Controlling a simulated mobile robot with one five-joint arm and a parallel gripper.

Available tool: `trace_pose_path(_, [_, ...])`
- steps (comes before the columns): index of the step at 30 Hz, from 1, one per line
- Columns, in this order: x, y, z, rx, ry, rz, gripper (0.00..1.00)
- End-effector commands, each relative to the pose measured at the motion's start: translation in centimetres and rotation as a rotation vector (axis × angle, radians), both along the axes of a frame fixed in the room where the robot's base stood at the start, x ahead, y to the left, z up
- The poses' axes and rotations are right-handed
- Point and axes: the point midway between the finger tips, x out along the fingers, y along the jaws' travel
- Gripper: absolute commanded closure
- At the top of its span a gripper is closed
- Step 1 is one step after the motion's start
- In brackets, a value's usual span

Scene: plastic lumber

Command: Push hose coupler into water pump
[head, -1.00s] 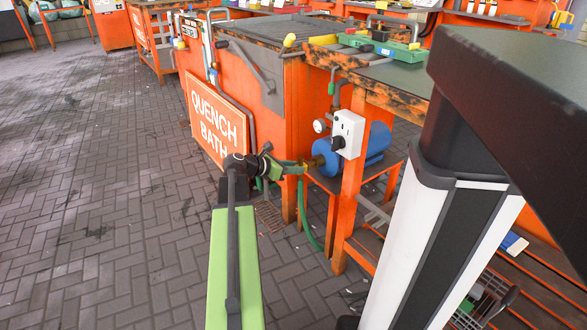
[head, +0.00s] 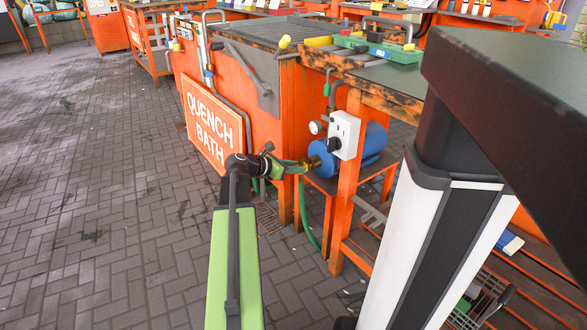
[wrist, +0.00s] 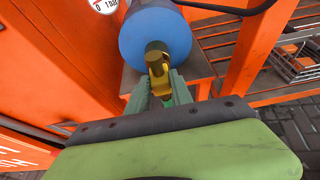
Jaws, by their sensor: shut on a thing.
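The water pump (head: 372,148) is a blue cylinder on a low orange stand beside the quench bath. A green hose (head: 305,215) hangs below my gripper.
The orange quench bath (head: 252,90) with its sign stands left of the pump. An orange table leg (head: 346,190) with a white switch box (head: 344,135) stands close in front of the pump. A gauge (wrist: 105,5) is near the pump's top. The paved floor at left is clear.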

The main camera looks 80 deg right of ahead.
Motion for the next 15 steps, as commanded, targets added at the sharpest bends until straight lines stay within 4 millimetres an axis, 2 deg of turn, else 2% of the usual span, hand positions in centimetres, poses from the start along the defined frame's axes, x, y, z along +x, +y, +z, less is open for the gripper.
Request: trace_pose_path(15, [-0.27,-0.33,0.02,0.000,0.000,0.000,1.00])
